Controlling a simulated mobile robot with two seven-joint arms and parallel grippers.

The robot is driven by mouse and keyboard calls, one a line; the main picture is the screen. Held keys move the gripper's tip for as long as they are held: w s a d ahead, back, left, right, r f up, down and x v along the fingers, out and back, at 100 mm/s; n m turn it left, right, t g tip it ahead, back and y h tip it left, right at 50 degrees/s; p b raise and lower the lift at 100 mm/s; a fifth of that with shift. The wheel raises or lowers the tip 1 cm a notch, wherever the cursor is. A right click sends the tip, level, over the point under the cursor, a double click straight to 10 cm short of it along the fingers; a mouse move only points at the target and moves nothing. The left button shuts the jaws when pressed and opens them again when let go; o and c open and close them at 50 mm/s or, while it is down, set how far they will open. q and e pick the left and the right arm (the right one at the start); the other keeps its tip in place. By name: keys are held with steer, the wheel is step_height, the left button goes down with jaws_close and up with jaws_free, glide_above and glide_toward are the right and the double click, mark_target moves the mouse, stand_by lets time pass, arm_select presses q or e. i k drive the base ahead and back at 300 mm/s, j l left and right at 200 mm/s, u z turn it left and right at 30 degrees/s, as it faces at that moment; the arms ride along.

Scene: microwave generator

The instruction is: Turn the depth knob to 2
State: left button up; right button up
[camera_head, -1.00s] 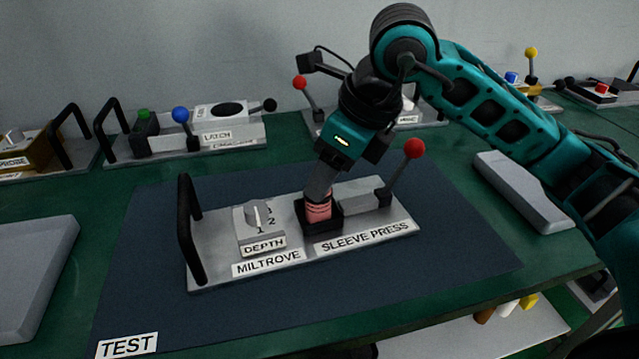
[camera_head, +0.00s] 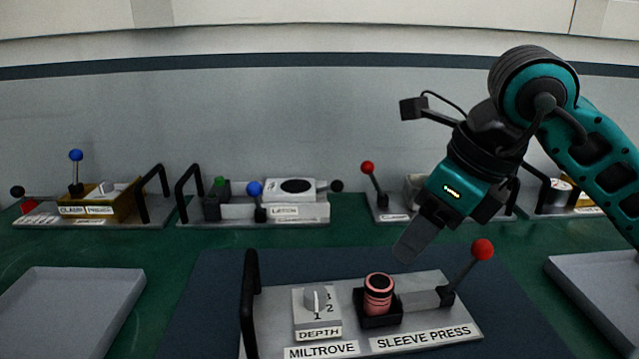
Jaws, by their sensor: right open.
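The depth knob (camera_head: 315,298) is a small grey dial on a light block labelled DEPTH, with the numbers 1 and 2 visible beside it. It sits on the Miltrove sleeve press (camera_head: 425,308), a grey plate on the dark mat. A pink sleeve (camera_head: 378,293) stands upright in the press's black holder. The press's red-balled lever (camera_head: 482,250) tilts up at the right. My right gripper (camera_head: 411,245) is above and behind the press, to the right of the knob, and touches nothing. Its fingers overlap from this angle. My left gripper is out of view.
A black handle (camera_head: 250,300) rises at the press's left end. Grey trays stand at the left (camera_head: 70,310) and right (camera_head: 600,300). Other devices, including the Latch unit (camera_head: 290,212), line the back of the green table.

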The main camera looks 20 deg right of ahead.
mark_target(314, 296)
steer(key=k, duration=1)
